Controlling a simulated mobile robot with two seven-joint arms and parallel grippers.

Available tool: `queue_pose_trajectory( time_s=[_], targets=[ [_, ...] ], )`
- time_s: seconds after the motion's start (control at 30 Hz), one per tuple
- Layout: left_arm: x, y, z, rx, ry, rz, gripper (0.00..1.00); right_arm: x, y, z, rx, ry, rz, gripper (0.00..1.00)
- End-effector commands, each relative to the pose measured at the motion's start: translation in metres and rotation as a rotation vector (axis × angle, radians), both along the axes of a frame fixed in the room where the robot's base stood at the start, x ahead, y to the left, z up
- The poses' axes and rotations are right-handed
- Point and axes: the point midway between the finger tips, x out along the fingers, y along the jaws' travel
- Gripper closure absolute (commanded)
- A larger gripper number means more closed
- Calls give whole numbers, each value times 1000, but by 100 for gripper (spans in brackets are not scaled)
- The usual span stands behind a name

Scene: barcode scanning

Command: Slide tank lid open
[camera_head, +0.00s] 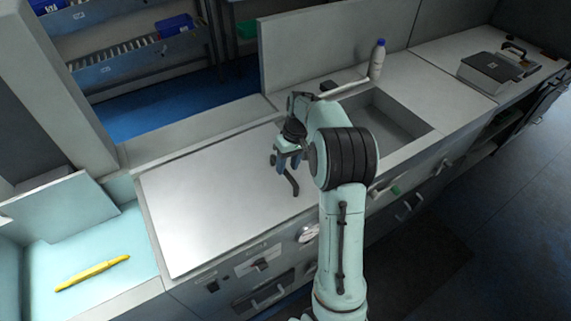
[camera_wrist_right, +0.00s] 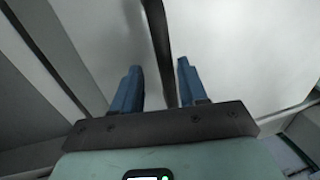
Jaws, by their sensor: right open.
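The tank lid (camera_head: 205,200) is a large flat pale panel lying over the tank in the counter, covering it in the head view. Its dark bar handle (camera_head: 291,183) is near the lid's right end. My right gripper (camera_head: 288,164) is over that handle with its blue fingers pointing down. In the right wrist view my right gripper (camera_wrist_right: 159,66) is open, and the dark handle (camera_wrist_right: 160,35) runs between the two fingers, with a gap visible on each side. The pale lid (camera_wrist_right: 225,45) fills the background there. My left gripper is not in view.
A sink basin (camera_head: 385,125) lies right of the lid, with a white bottle (camera_head: 377,62) behind it. A dark-topped device (camera_head: 490,72) stands on the far right counter. A yellow object (camera_head: 93,272) lies on a light blue surface at the left. The lid's top is otherwise clear.

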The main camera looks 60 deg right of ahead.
Motion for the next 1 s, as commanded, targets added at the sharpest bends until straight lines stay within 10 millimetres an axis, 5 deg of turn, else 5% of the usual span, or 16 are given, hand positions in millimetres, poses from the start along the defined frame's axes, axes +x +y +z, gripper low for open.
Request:
queue_pose_trajectory(
  time_s=[0.43, 1.0],
  targets=[
    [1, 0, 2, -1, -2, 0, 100, 1, 0, 13, 4, -5, 3, 56],
    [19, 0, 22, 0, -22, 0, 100, -10, -20, 122, 3, -4, 1, 56]
  ],
)
